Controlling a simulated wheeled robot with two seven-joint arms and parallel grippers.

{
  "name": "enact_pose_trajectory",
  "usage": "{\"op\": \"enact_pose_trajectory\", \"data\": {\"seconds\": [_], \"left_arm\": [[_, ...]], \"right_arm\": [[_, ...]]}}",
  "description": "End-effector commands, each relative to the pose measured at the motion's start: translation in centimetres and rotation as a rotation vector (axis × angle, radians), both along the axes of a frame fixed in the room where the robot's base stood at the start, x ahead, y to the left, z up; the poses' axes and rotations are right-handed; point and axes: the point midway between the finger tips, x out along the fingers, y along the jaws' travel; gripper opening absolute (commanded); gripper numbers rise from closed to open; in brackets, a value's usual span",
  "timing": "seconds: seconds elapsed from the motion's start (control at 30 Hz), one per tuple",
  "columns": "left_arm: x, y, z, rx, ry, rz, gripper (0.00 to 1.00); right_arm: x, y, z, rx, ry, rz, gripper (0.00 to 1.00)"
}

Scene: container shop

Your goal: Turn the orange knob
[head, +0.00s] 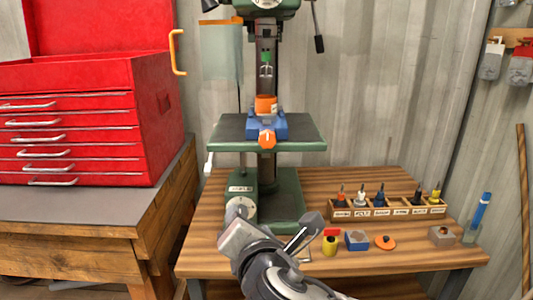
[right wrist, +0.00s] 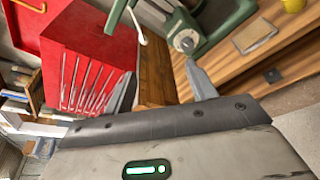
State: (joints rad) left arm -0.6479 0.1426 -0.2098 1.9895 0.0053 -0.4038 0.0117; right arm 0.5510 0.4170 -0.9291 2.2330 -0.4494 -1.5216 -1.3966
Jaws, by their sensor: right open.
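The orange knob (head: 267,138) is on the front of a small blue vise (head: 281,124), which sits on the green drill press table (head: 228,129). An orange part (head: 266,103) rests on top of the vise. My right gripper (head: 272,232) is low in front of the drill press base, well below the knob and apart from it. In the right wrist view the right gripper (right wrist: 163,72) has its fingers spread with nothing between them. The knob is not seen in that view. My left gripper is not in view.
A red tool chest (head: 160,110) stands on a bench at left. The wooden workbench (head: 365,262) holds a tray of bits (head: 388,212), a yellow cup (head: 330,246), a blue block (head: 357,240) and an orange disc (head: 386,242). Space in front of the knob is clear.

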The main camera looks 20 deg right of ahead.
Motion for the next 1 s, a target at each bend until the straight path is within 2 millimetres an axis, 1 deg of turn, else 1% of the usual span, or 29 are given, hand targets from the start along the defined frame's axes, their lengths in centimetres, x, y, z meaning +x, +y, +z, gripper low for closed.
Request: {"op": "enact_pose_trajectory", "data": {"seconds": [0.03,0.1,0.2,0.3,0.37,0.43,0.53,0.8,1.0], "left_arm": [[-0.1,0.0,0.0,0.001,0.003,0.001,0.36],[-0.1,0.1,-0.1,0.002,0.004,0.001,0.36],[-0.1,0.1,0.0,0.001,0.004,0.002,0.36],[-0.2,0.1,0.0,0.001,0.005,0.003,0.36],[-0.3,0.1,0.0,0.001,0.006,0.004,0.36],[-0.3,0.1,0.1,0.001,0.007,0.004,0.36],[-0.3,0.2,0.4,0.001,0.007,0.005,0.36],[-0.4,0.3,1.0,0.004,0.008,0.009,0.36],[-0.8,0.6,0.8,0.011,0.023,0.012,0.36]], "right_arm": [[0.1,-0.6,2.7,-0.128,-0.054,-0.018,0.57],[-0.1,-1.5,5.2,-0.277,-0.097,-0.055,0.57],[-0.5,-2.5,7.5,-0.422,-0.132,-0.102,0.57],[-0.7,-3.1,8.7,-0.494,-0.143,-0.13,0.57],[-0.5,-3.3,8.9,-0.512,-0.146,-0.14,0.57],[0.1,-3.5,9.0,-0.519,-0.144,-0.142,0.57],[1.6,-4.0,9.0,-0.519,-0.143,-0.144,0.57],[7.3,-5.7,9.1,-0.515,-0.142,-0.142,0.57],[11.2,-6.7,9.1,-0.513,-0.143,-0.141,0.57]]}}
